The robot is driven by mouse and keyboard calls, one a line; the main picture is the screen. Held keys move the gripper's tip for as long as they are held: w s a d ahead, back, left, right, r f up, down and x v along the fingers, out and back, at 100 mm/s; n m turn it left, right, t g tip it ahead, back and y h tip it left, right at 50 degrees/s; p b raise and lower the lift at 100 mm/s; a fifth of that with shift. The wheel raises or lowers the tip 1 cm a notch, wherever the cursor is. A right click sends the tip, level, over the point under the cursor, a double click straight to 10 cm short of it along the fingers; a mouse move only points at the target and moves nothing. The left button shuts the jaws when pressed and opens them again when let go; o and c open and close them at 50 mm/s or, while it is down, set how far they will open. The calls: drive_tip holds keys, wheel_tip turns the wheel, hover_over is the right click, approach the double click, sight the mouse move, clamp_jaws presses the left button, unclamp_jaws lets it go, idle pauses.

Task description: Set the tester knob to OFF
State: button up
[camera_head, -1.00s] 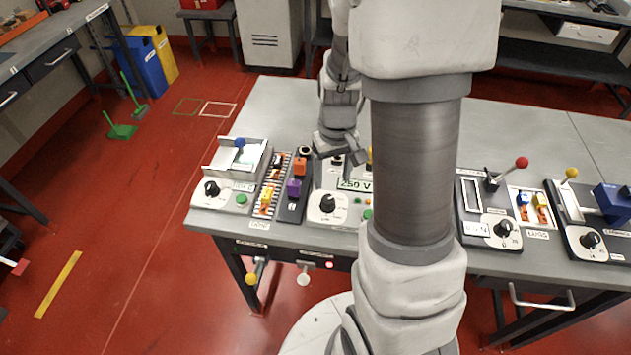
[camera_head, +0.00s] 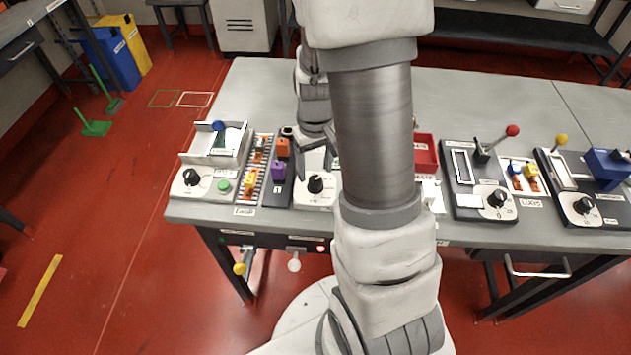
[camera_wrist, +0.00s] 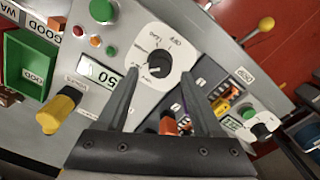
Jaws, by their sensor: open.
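The tester knob (camera_wrist: 161,66) is a black knob on a white dial plate with printed markings. It also shows in the head view (camera_head: 315,184), at the front of the tester near the table's front edge. "OFF" appears printed on the upper right of the dial in the wrist view; the knob's exact setting is too small to read. The tester display (camera_wrist: 101,77) is partly covered by a finger and shows "50". My gripper (camera_wrist: 160,63) is open and empty, its fingertips on either side of the knob in the wrist view. Contact is not visible.
An orange block (camera_head: 283,148) and a purple block (camera_head: 278,171) sit just left of the tester. A yellow handle (camera_wrist: 58,110) and a green bin (camera_wrist: 28,68) are near my gripper. A red bin (camera_head: 424,152) stands right of my arm. The table's back is clear.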

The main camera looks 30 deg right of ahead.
sight(315, 180)
drive_tip(key=shift+f, duration=0.1)
drive_tip(key=shift+f+b, duration=1.55)
drive_tip(key=shift+f, duration=0.15)
drive_tip(key=c, duration=1.1)
drive_tip(key=m+p, duration=0.1)
drive_tip(key=m, duration=0.2)
drive_tip(key=shift+r, duration=0.2)
clamp_jaws()
drive_tip(key=shift+f+m+p, duration=0.15)
drive_tip(key=shift+m+p, duration=0.25)
drive_tip(key=shift+m, duration=1)
